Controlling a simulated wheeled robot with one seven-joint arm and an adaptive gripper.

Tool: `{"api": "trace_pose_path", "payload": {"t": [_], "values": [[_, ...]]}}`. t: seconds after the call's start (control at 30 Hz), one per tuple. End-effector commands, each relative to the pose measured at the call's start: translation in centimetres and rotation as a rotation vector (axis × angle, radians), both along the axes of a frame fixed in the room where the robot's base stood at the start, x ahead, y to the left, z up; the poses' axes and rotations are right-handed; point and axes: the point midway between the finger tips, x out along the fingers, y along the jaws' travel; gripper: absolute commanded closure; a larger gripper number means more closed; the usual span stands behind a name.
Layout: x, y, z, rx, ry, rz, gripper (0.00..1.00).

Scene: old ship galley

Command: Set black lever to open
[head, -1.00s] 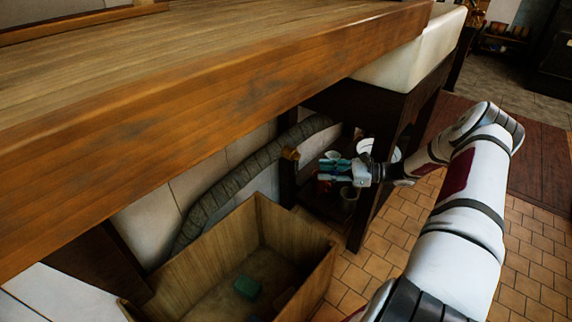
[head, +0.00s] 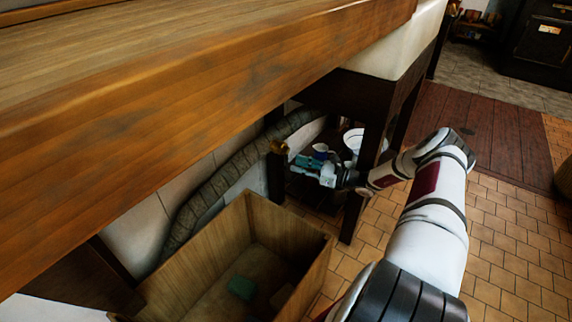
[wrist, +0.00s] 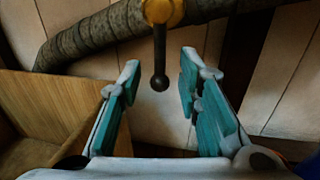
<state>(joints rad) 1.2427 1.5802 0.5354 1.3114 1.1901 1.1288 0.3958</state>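The black lever (wrist: 160,50) hangs straight down from a yellow hub (wrist: 161,10) on a wrapped pipe in the wrist view. It ends in a round knob. My gripper (wrist: 160,68) is open, with a teal-padded finger on each side of the lever's lower end in the picture. I see no contact, and cannot tell whether the lever is fully between the fingers in depth. In the head view the brass-coloured hub (head: 279,147) shows under the counter, just left of my gripper (head: 300,163); the lever itself is not clear there.
A wooden crate (head: 190,268) with a green block (head: 241,287) inside stands below and left of my gripper. The wrapped pipe (head: 215,180) runs along the wall. The counter (head: 200,110) overhangs. A dark sink-stand leg (head: 356,215) is close to my arm.

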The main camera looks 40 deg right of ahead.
Motion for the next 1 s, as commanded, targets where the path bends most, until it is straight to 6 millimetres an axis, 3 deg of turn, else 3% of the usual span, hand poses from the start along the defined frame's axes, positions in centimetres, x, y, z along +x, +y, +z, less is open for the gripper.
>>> {"api": "trace_pose_path", "payload": {"t": [0.3, 0.73, 0.9, 1.0], "values": [[4.1, 2.5, -0.1, -0.001, 0.000, 0.002, 0.69], [4.9, 2.9, 0.0, 0.000, 0.000, 0.000, 0.69], [4.8, 2.9, 0.0, 0.000, 0.000, 0.000, 1.00], [4.8, 2.9, 0.0, 0.000, 0.000, 0.000, 1.00]]}}
